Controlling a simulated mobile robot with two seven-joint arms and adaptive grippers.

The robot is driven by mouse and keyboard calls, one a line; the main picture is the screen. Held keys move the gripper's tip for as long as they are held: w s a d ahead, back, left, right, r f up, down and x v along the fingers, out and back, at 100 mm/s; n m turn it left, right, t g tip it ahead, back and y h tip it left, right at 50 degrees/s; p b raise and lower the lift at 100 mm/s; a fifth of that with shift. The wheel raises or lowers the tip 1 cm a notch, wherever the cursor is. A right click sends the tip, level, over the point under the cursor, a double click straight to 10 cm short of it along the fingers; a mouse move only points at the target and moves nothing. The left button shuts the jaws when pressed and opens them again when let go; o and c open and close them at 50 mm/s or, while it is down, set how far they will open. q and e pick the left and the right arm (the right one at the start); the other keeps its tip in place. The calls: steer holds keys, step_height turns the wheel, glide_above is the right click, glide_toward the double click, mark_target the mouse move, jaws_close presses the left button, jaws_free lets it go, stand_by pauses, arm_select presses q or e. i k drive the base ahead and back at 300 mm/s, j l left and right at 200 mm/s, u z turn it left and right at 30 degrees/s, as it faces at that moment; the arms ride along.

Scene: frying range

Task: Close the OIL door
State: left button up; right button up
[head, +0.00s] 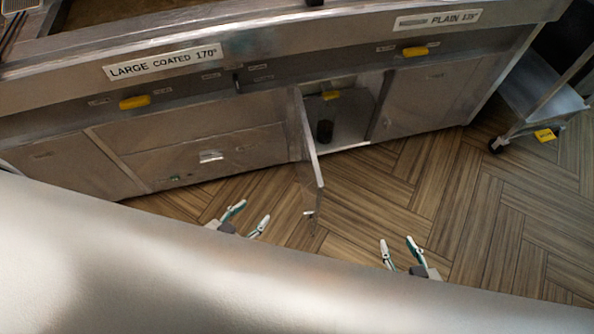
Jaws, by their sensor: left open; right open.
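A metal cabinet door (306,150) stands open at the middle of the frying range, swung out toward me and seen nearly edge-on. Its lettering is not visible, so I cannot read whether it says OIL. A small handle (309,213) shows near its lower free end. The open compartment (350,115) lies to its right, with a dark cylindrical object (324,131) inside. My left gripper (250,215) is open and empty, left of the door and apart from it. My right gripper (399,245) is open and empty, to the right of the door, over the floor.
The range front (190,130) has yellow handles and labels reading LARGE COATED 170° and PLAIN. A closed drawer front (210,157) is left of the opening, a closed panel (425,95) right of it. A metal cart (540,90) stands at the right. The wooden floor (450,190) is clear.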

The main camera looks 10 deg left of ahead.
mark_target(309, 172)
steer(key=i+j, duration=0.1)
steer(key=j, duration=0.6)
steer(key=k+j+u, duration=0.1)
steer(key=k, duration=0.3)
steer(key=k+j+u, duration=0.1)
steer(key=k, duration=0.25)
steer(key=k+j, duration=0.25)
steer(key=k, duration=0.15)
steer(key=l+u, duration=0.05)
